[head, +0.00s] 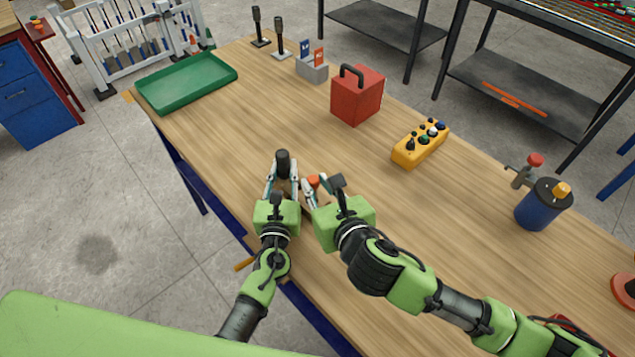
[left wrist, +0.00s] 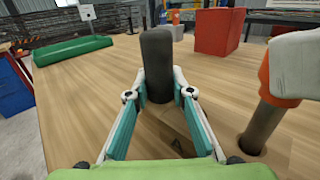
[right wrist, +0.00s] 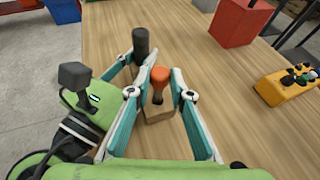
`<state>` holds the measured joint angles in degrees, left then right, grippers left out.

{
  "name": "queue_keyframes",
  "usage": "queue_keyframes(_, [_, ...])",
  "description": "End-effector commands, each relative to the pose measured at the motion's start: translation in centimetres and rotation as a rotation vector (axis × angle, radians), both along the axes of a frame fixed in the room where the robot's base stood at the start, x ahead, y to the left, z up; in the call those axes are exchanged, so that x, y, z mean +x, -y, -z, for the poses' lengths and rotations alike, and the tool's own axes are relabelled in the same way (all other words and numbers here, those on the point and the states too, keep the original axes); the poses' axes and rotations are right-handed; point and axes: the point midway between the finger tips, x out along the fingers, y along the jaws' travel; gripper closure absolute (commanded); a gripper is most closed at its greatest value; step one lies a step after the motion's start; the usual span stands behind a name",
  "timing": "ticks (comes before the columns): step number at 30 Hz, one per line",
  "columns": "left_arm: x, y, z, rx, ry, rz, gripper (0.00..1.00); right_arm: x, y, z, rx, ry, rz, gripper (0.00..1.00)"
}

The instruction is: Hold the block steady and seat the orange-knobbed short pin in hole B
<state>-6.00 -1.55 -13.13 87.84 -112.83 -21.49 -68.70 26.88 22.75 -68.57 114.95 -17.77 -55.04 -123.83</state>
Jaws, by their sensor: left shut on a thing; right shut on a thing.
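The wooden block (right wrist: 158,112) sits on the table between my grippers, its colour close to the tabletop. My left gripper (left wrist: 160,84) is shut on an upright dark cylindrical post (left wrist: 157,62), which also shows in the head view (head: 283,160). My right gripper (right wrist: 159,90) is shut on the orange-knobbed pin (right wrist: 160,75). In the left wrist view the pin's grey shaft (left wrist: 262,125) leans slightly, its lower end at a dark round hole (left wrist: 249,148). How deep it sits, and the hole's letter, I cannot tell.
A red box (head: 357,96) and a yellow button box (head: 421,145) stand behind and to the right. A green tray (head: 188,84) lies at the far left. A blue canister (head: 540,208) stands at right. The table between them is clear.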

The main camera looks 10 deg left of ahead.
Motion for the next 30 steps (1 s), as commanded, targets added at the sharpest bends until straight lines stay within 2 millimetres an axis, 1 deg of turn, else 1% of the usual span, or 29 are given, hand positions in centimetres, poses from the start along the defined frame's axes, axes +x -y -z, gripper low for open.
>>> queue_keyframes(30, [0.0,0.0,0.0,0.000,0.000,0.000,1.00,0.0,0.0,2.5,0.000,0.001,-0.001,1.00])
